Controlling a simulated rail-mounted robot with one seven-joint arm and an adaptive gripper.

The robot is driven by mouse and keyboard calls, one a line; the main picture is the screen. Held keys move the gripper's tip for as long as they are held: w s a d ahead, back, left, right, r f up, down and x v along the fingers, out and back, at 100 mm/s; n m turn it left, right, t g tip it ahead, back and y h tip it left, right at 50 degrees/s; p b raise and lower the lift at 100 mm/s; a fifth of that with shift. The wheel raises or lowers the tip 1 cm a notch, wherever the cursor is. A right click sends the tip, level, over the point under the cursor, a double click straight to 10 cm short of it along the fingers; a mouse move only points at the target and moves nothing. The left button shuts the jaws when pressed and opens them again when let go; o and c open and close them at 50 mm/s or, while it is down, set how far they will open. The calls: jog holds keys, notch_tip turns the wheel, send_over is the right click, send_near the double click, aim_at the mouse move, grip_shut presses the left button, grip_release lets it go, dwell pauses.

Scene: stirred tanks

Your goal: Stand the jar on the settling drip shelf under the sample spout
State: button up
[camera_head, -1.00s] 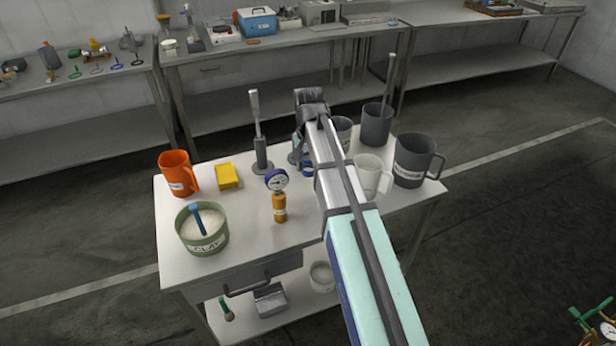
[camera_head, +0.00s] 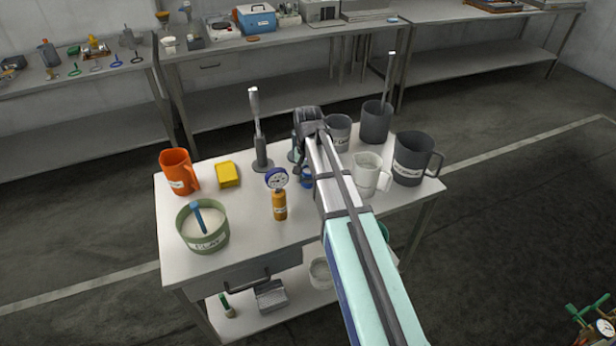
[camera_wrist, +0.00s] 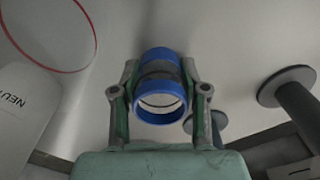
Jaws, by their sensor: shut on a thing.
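My gripper (camera_wrist: 159,72) is shut on the jar (camera_wrist: 160,112), a short cylinder with blue bands at both ends and a grey middle. In the wrist view one finger lies on each side of it, and its round end faces the camera. In the head view a small blue part of the jar (camera_head: 307,181) shows over the white table, beside my wrist; my arm hides much of that spot. I cannot tell from these views whether the jar touches the table. I cannot make out the settling drip shelf or the sample spout.
The white table (camera_head: 240,262) holds an orange jug (camera_head: 176,172), yellow block (camera_head: 227,174), clay tub (camera_head: 203,238), gauge on an orange cylinder (camera_head: 279,205) and upright tool (camera_head: 258,130). A white jug (camera_head: 367,173) and dark grey mug (camera_head: 410,158) stand right of my arm.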

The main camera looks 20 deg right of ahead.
aim_at(308, 170)
jog(key=o, duration=1.1)
notch_tip(308, 170, up, 11)
jog(key=shift+r+b, duration=0.1)
jog(key=shift+b, duration=0.7)
jog(key=shift+o, duration=0.6)
jog(key=shift+r, duration=0.55)
